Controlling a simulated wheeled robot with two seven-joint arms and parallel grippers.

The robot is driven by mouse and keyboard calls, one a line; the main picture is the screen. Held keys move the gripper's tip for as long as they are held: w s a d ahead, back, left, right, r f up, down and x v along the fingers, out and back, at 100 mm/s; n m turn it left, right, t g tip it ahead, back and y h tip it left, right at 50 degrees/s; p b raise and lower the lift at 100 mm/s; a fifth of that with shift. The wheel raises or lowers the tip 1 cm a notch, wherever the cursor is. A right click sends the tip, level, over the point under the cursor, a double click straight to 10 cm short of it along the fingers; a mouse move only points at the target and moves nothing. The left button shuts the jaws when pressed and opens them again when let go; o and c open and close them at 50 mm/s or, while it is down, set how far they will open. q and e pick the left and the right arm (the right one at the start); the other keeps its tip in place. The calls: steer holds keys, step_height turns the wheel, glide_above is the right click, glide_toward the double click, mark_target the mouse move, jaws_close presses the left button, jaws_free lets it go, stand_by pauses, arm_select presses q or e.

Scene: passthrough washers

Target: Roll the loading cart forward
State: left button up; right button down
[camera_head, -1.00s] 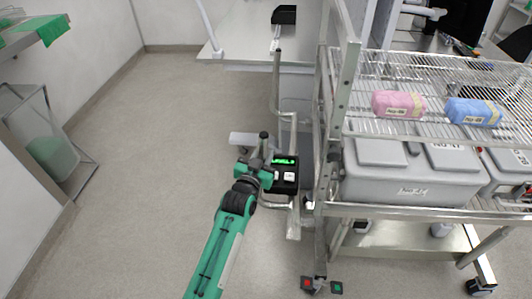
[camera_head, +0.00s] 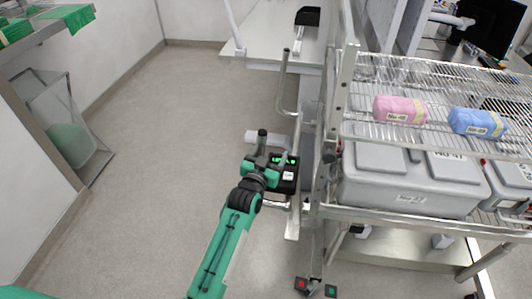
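The loading cart (camera_head: 345,150) is a metal frame with wire shelves on the right of the head view. A bent tube handle (camera_head: 284,85) rises on its left side. My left gripper (camera_head: 276,163) is at the cart's left side, by a black box with a green-lit display (camera_head: 287,176). Its fingertips are small and partly hidden, so I cannot tell whether they close on the handle bar. My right gripper is not in view.
A pink pack (camera_head: 400,109) and a blue pack (camera_head: 477,121) lie on the top shelf. A grey lidded bin (camera_head: 405,190) stands below. A white bench (camera_head: 262,45) stands at the back.

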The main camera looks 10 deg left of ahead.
arm_select(q)
steer(key=shift+d, duration=0.75)
steer(key=shift+c, duration=0.4)
steer(key=b+v, duration=0.4)
steer(key=v, duration=1)
steer(key=shift+w, duration=0.1)
